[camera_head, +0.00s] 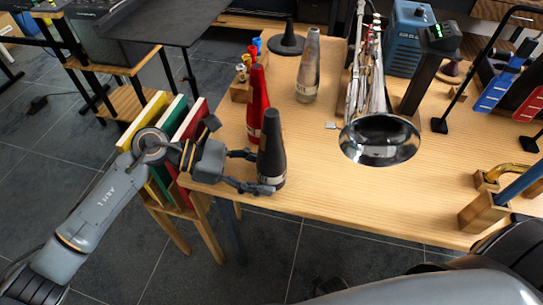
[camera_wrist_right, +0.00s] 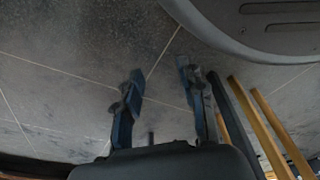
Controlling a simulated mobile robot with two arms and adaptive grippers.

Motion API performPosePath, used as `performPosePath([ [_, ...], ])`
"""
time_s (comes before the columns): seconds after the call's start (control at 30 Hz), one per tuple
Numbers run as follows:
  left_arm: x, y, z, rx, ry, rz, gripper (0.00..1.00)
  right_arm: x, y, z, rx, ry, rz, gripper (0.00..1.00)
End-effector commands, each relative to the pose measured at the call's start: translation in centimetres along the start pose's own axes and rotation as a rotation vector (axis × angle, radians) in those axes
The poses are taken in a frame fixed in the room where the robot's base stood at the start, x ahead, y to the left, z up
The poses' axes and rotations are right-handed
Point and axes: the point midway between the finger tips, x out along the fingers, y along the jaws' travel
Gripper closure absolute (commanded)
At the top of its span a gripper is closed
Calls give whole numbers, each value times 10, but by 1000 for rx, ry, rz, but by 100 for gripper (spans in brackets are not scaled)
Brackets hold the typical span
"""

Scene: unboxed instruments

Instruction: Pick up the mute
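A black cone-shaped mute (camera_head: 271,148) stands upright near the left front edge of the wooden table. My left gripper (camera_head: 262,172) is at its left side, low down. Its two fingers are spread, one reaching toward the far side of the mute and one across the near side of its base. I cannot tell whether they touch it. A red mute (camera_head: 258,100) stands just behind the black one, and a silver mute (camera_head: 308,68) stands farther back. My right gripper (camera_wrist_right: 160,88) is open and empty above the floor in the right wrist view.
A trumpet (camera_head: 380,139) lies with its bell toward the front of the wooden table (camera_head: 330,190). Coloured books (camera_head: 160,130) stand in a rack beside the table's left edge. A wooden block with a brass piece (camera_head: 484,212) is at the right front. The front middle is clear.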

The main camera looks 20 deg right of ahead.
Motion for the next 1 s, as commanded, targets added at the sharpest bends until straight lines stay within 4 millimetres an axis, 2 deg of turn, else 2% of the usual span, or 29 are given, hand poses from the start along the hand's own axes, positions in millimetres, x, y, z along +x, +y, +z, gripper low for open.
performPosePath([
  [0.03,0,0,0,0,0,0,61,0,0,0,0,0,0,60],
  [0.1,0,0,0,0,0,0,76,0,0,0,0,0,0,60],
  [0.13,0,0,0,0,0,0,79,0,0,0,0,0,0,60],
  [0.37,-1,0,1,1,0,1,79,0,0,0,0,0,1,60],
  [0.47,-4,1,7,3,0,1,79,-1,0,0,0,1,1,60],
  [0.8,-28,0,67,5,1,1,79,4,1,7,0,-3,1,60],
  [1.0,-37,0,89,2,0,0,79,6,0,11,-1,-10,0,60],
])
